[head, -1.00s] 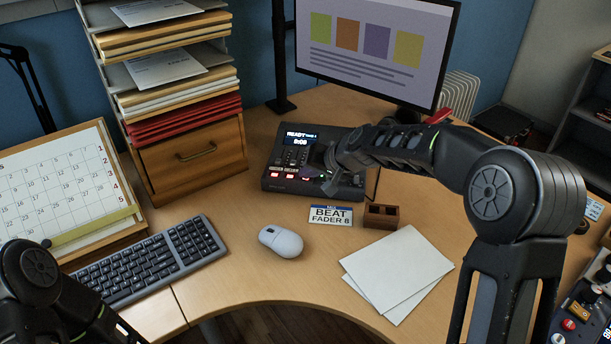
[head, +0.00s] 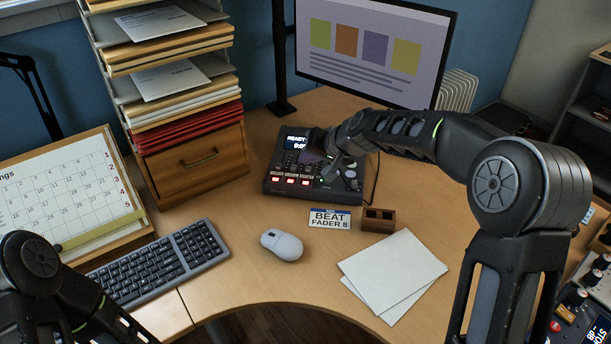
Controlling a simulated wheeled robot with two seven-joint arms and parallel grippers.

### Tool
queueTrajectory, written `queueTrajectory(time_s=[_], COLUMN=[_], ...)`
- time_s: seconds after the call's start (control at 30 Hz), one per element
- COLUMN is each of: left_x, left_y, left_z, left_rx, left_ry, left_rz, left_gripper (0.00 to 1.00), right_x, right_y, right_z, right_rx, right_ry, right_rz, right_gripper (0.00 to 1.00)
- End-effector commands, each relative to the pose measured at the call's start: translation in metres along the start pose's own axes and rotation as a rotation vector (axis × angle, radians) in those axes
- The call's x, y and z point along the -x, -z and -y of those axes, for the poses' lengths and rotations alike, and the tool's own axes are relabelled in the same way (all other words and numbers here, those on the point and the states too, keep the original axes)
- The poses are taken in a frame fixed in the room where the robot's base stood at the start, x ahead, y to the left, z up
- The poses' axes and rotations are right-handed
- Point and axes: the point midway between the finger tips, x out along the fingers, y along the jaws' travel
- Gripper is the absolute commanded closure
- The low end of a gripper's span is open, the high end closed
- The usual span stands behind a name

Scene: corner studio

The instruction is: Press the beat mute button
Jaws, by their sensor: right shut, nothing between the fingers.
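A dark audio console (head: 276,187) with a small lit screen (head: 297,138), a row of red and white lit buttons (head: 290,180) and several knobs stands on the desk below the monitor. A card reading "BEAT FADER 8" (head: 329,218) stands in front of it. My right gripper (head: 328,176) is shut and empty over the right half of the console, its tips close to the panel. I cannot tell whether the tips touch it. The gripper hides part of the panel and screen. My left arm shows at the lower left; its gripper is out of view.
A computer mouse (head: 282,244), a keyboard (head: 160,262), a small wooden block holder (head: 379,219) and white paper sheets (head: 392,270) lie on the desk. A wooden drawer unit (head: 192,165) stands left of the console. A second device (head: 581,312) is at the lower right.

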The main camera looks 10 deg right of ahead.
Motion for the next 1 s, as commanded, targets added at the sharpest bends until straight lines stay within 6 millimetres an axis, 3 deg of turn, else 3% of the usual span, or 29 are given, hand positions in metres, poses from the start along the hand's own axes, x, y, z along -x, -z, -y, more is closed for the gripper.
queueTrajectory(time_s=[0.33,0.8,1.0], left_x=[0.0037,0.0038,0.0038], left_y=[0.0000,0.0000,0.0000], left_z=[-0.0014,-0.0014,-0.0014], left_rx=[0.000,0.000,0.000], left_ry=[0.000,0.000,0.000], left_rz=[0.000,0.000,0.000], left_gripper=[0.62,1.00,1.00], right_x=[0.0036,0.0036,0.0036], right_y=[0.0027,0.0027,0.0027], right_z=[0.0024,0.0023,0.0023], right_rx=[0.000,0.000,0.000], right_ry=[-0.001,-0.001,-0.001], right_rz=[0.000,0.000,0.000], right_gripper=[1.00,1.00,1.00])
